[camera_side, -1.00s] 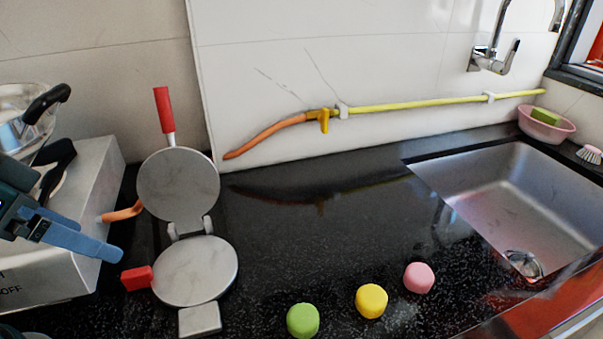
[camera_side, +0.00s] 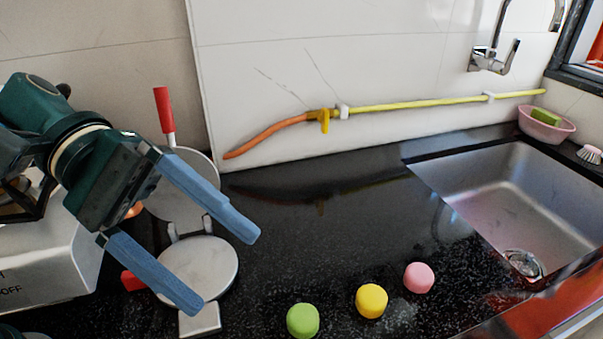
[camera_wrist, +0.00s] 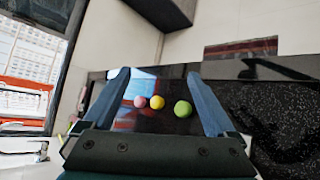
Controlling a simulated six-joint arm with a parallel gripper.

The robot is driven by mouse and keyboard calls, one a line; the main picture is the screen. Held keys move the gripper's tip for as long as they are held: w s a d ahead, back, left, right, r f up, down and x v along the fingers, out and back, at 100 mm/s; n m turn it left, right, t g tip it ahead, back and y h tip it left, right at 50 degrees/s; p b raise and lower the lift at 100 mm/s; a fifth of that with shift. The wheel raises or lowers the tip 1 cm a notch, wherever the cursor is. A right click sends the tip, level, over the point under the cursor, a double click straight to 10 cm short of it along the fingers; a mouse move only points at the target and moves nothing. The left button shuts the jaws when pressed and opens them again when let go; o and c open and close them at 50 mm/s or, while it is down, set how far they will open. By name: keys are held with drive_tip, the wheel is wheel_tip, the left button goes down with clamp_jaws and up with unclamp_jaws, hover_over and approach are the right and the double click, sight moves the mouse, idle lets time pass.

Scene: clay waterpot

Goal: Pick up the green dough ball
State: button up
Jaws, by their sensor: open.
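The green dough ball (camera_side: 303,320) sits on the black counter at the bottom middle of the side view. It is the right-most of three balls between my fingers in the wrist view (camera_wrist: 183,109). My gripper (camera_side: 228,272) is open and empty, with its blue fingers wide apart. It hangs above and to the left of the green ball, over the round metal press, and is apart from the ball.
A yellow ball (camera_side: 371,301) and a pink ball (camera_side: 419,278) stand right of the green one. The open metal press (camera_side: 212,262) lies partly behind my fingers. A sink (camera_side: 520,205) is at the right. The counter (camera_side: 330,235) behind the balls is clear.

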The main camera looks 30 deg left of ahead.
drive_tip(key=w+f+n+t, duration=0.1)
drive_tip(key=w+f+n, duration=0.2)
drive_tip(key=f+n, duration=0.1)
drive_tip(key=w+f+n+t+h, duration=0.1)
drive_tip(key=w+f+n, duration=0.2)
drive_tip(key=f+n, duration=0.1)
drive_tip(key=w+f+n+t, duration=0.2)
drive_tip(key=w+f+n, duration=0.1)
drive_tip(key=f+n, duration=0.1)
drive_tip(key=shift+w+d+f+n+h, duration=0.3)
drive_tip(key=shift+w+f, duration=0.05)
drive_tip(key=shift+f, duration=0.2)
drive_tip(key=n, duration=0.1)
approach(331, 329)
drive_tip(key=shift+w+d+r, duration=0.2)
drive_tip(key=shift+w+r, duration=0.2)
drive_tip(key=shift+r, duration=0.05)
drive_tip(key=shift+s+d+f+g+y, duration=0.15)
drive_tip(key=shift+f+g+y, duration=0.1)
drive_tip(key=shift+g+y, duration=0.15)
drive_tip(key=shift+d+f, duration=0.1)
drive_tip(key=shift+d, duration=0.2)
drive_tip(key=shift+x, duration=2.15)
